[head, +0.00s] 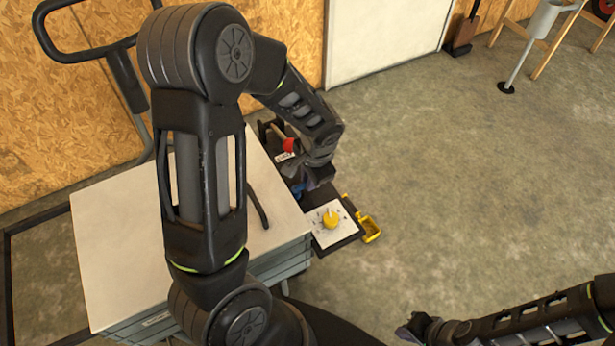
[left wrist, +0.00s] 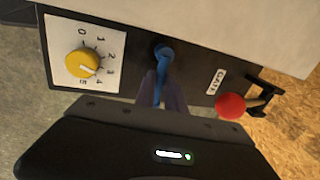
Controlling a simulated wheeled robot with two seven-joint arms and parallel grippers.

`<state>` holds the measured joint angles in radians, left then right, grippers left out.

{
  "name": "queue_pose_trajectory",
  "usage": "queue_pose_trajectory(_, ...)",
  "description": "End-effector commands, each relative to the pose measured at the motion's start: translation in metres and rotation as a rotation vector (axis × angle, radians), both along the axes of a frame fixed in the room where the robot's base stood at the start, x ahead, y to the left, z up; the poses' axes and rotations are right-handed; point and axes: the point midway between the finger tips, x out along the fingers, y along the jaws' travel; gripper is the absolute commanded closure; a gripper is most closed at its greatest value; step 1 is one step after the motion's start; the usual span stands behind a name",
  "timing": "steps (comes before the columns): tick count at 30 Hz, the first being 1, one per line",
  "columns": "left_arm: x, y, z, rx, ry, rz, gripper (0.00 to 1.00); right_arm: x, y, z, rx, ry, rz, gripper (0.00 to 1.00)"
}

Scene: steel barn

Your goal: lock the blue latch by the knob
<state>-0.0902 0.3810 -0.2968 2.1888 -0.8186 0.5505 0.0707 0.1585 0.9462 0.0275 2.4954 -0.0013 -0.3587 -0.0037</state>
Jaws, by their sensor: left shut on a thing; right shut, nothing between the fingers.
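The blue latch (left wrist: 162,54) is on the dark panel between the yellow dial and the red knob. In the left wrist view its arm runs from the round mount down between my left fingers. My left gripper (left wrist: 161,92) is shut on the blue latch; the fingers hide its gripped end. In the head view, a little of the blue latch (head: 298,188) shows below my left gripper (head: 307,182). My right gripper (head: 420,328) is shut and empty, low in the head view, away from the panel.
The panel carries a yellow dial (left wrist: 80,63) on a white numbered plate and a red knob (left wrist: 231,106) by the GATE label. A yellow part (head: 371,228) sticks out at the panel's end. A white-topped cabinet (head: 108,215) stands left.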

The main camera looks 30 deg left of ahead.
Motion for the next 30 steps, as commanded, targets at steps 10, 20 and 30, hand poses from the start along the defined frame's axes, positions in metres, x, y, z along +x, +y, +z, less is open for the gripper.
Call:
queue_pose_trajectory(10, 0.0000, -0.0019, 0.0010, 0.000, -0.003, -0.059, 1.00, 0.0000, 0.0000, -0.0008, 0.000, 0.000, 0.000, 1.00)
queue_pose_trajectory(20, -0.0002, -0.0021, 0.0009, 0.000, -0.003, -0.060, 0.81, 0.0000, 0.0000, -0.0008, 0.000, 0.000, 0.000, 1.00)
queue_pose_trajectory(30, -0.0009, -0.0019, 0.0018, -0.001, -0.001, -0.055, 0.77, 0.0000, 0.0000, -0.0004, 0.000, 0.000, 0.000, 1.00)
